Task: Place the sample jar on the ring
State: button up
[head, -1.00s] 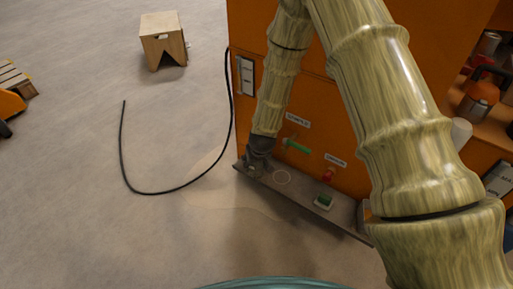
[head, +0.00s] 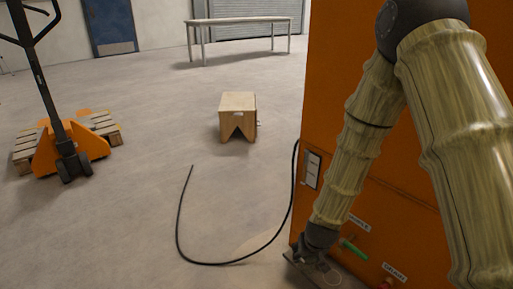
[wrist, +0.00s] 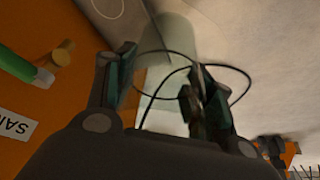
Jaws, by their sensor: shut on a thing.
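My gripper (head: 314,243) is low at the left end of the grey ledge, close to the orange cabinet in the head view. In the wrist view, my gripper's fingers (wrist: 158,72) are on either side of a pale, see-through cylinder, the sample jar (wrist: 172,38). They are shut on it. The jar is hard to make out in the head view. The ring (head: 332,278) is a faint pale circle on the ledge, just right of and nearer than my gripper, at the bottom of the picture. I cannot tell the jar's height above the ledge.
The orange cabinet (head: 335,110) stands right behind the ledge. A green handle (head: 354,249) sticks out above the ring; it also shows in the wrist view (wrist: 22,66), beside a brass spout (wrist: 63,52). A black hose (head: 222,263) lies on the floor. A wooden stool (head: 237,105) stands farther off.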

jog(key=w+r+p+v, duration=0.1)
jog(key=w+p+v, duration=0.1)
jog(key=p+v, duration=1)
jog(key=w+r+p+v, duration=0.1)
jog(key=w+p+v, duration=0.2)
jog(key=p+v, duration=0.9)
jog(key=w+r+p+v, duration=0.1)
jog(key=w+p+v, duration=0.2)
jog(key=p+v, duration=0.9)
jog(key=p, duration=0.2)
jog(key=shift+d+p, duration=0.35)
jog(key=shift+p, duration=0.05)
